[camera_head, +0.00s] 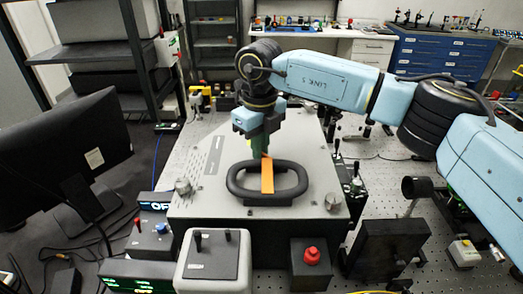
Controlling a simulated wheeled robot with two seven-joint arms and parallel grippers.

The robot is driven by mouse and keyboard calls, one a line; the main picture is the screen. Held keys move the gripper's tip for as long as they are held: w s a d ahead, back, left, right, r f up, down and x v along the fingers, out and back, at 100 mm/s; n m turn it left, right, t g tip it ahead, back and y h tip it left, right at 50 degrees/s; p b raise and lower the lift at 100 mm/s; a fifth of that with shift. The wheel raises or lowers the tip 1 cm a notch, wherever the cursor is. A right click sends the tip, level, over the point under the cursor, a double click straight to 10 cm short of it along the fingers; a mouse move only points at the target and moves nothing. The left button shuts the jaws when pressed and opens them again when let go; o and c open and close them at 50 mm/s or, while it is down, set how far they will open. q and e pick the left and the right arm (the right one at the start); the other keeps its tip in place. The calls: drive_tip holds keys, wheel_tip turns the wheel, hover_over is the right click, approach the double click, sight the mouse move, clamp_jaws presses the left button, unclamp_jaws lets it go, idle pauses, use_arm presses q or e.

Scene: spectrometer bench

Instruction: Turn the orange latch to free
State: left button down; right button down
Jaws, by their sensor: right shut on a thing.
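The orange latch (267,177) is a flat strip on top of the grey bench unit (215,185). It lies across the middle of a black oval handle (236,183), pointing roughly toward the front. My right gripper (262,150) comes down from above at the latch's far end and is shut on it. The gripper's fingers hide that far end. My left gripper is not in view.
A control box with switches (214,262) and a box with a red button (311,256) stand in front of the unit. A black monitor (70,150) is at the left. Black mounts (390,250) stand at the right. Round knobs (183,186) sit on the unit's top.

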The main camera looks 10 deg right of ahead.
drive_tip(key=n+b, duration=0.1)
drive_tip(key=n, duration=0.2)
drive_tip(key=shift+s+a+n, duration=0.1)
drive_tip(key=shift+a+n, duration=0.05)
drive_tip(key=shift+n, duration=0.15)
drive_tip(key=shift+s+a+r+n+b, duration=0.1)
drive_tip(key=shift+n+b, duration=0.15)
drive_tip(key=shift+n, duration=0.65)
drive_tip(key=shift+s+n+b, duration=0.1)
drive_tip(key=shift+n+b, duration=0.15)
drive_tip(key=shift+n, duration=0.65)
drive_tip(key=c, duration=1.5)
unclamp_jaws()
drive_tip(key=shift+f, duration=0.2)
drive_tip(key=shift+s, duration=0.1)
